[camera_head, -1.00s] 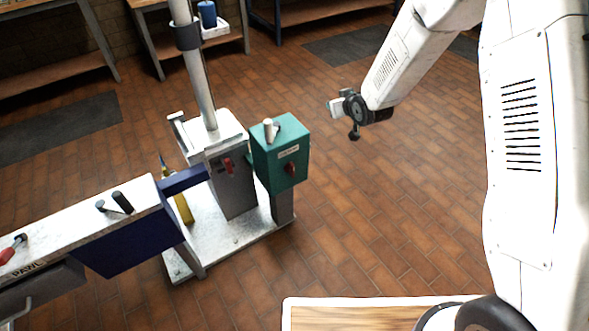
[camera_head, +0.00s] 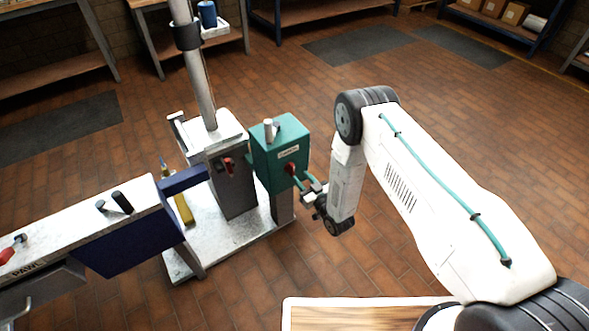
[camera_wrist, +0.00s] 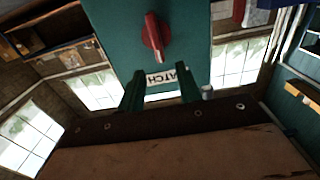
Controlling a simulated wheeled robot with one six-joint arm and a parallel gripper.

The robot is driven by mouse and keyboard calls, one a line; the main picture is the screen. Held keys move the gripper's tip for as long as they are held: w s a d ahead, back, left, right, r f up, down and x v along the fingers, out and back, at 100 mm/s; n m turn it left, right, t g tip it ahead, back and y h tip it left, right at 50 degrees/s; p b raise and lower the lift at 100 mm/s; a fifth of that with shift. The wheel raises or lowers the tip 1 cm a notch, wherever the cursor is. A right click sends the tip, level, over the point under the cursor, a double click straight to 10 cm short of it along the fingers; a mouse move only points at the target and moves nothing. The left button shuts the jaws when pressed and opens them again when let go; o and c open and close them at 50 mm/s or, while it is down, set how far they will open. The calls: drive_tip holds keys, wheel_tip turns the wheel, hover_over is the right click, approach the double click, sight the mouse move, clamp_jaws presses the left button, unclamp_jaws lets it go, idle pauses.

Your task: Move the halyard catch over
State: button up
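The halyard catch is a red knob (camera_head: 290,168) on the front of a teal box (camera_head: 279,146), which bears a pale label. In the wrist view the red knob (camera_wrist: 153,38) shows above the white label (camera_wrist: 160,77), which reads "ATCH" with its first letter hidden. My gripper (camera_head: 306,185) is close to the box front, just right of and below the knob. In the wrist view my gripper (camera_wrist: 160,90) has its two fingers apart with nothing between them; the label shows behind the gap. The knob is ahead of the fingertips, apart from them.
A grey box with a red lever (camera_head: 229,165) stands left of the teal box, beside the mast (camera_head: 199,90). A pale peg (camera_head: 269,131) is on the teal box top. A "PAWL" panel (camera_head: 90,225) with black pegs is at left. The floor at right is clear.

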sight(294, 168)
drive_tip(key=x, duration=0.6)
drive_tip(key=shift+w+a, duration=0.1)
clamp_jaws()
